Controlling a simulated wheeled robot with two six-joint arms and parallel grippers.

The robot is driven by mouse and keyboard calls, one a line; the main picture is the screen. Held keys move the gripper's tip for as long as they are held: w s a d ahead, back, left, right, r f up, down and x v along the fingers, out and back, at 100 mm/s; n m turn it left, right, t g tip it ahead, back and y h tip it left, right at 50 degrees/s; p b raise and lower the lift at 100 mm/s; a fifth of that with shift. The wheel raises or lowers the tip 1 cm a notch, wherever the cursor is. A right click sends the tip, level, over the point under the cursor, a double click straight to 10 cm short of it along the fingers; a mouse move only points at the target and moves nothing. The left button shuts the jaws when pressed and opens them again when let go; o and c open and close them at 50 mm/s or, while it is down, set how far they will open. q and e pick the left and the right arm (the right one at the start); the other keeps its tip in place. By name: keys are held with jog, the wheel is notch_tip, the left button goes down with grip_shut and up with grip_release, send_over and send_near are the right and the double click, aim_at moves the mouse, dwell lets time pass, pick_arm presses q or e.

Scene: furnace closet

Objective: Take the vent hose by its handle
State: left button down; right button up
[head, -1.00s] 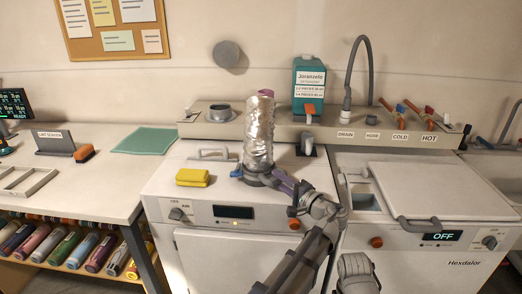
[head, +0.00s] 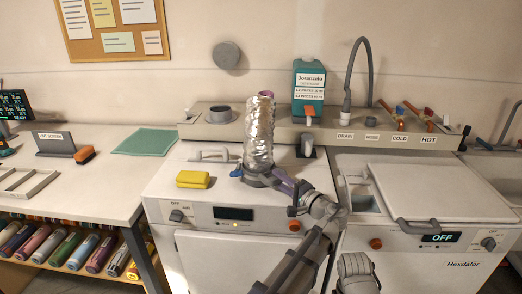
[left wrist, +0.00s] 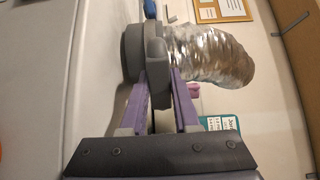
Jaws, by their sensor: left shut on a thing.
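The vent hose (head: 259,135) is a silver crinkled foil tube standing upright over the top of the left white machine. Its grey base collar (head: 258,176) has a blue part (head: 237,171) on the left. In the left wrist view the foil hose (left wrist: 210,55) extends to the right from the grey collar (left wrist: 131,52). My left gripper (head: 286,186) is at the collar's front right. Its purple fingers (left wrist: 160,98) are shut on the grey handle (left wrist: 156,62). I cannot tell whether the collar rests on the machine.
A yellow sponge (head: 193,179) and a grey bar handle (head: 211,155) are left of the hose. Behind it is a ledge (head: 275,125) with a teal jug (head: 308,85) and a grey round port (head: 220,113). A second machine (head: 430,190) stands at the right.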

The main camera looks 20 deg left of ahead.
pick_arm(q)
jog(key=shift+r+p, duration=1.3)
jog(key=shift+r, duration=0.3)
